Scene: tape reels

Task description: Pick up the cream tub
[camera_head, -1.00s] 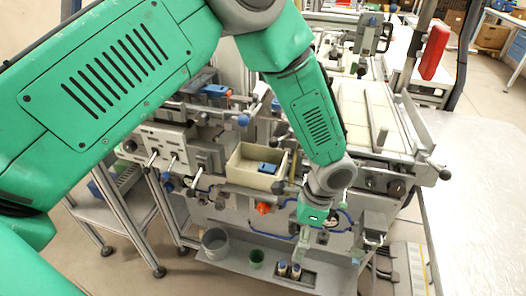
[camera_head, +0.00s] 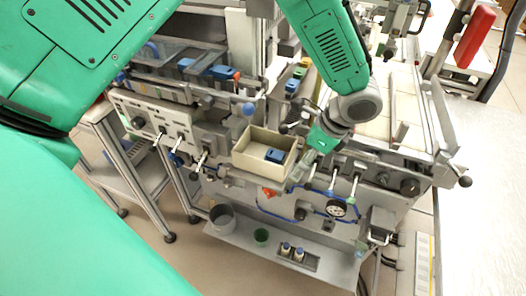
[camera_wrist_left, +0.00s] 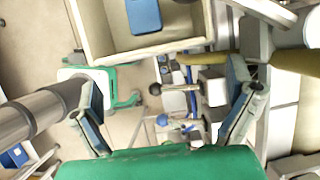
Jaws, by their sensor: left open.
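The cream tub (camera_head: 258,170) is an open rectangular box on the front of the machine, with a small blue block (camera_head: 275,155) inside it. My left gripper (camera_head: 301,170) is open at the tub's right side, close to its right wall; whether it touches is unclear. In the left wrist view the tub (camera_wrist_left: 150,48) fills the upper left, and the blue block (camera_wrist_left: 144,16) shows in it. The two fingers of my left gripper (camera_wrist_left: 163,85) stand wide apart with nothing held between them. My right gripper is not in view.
Valve levers and a gauge (camera_head: 337,208) project from the machine right of the tub. A panel with handles (camera_head: 165,130) lies to the left.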

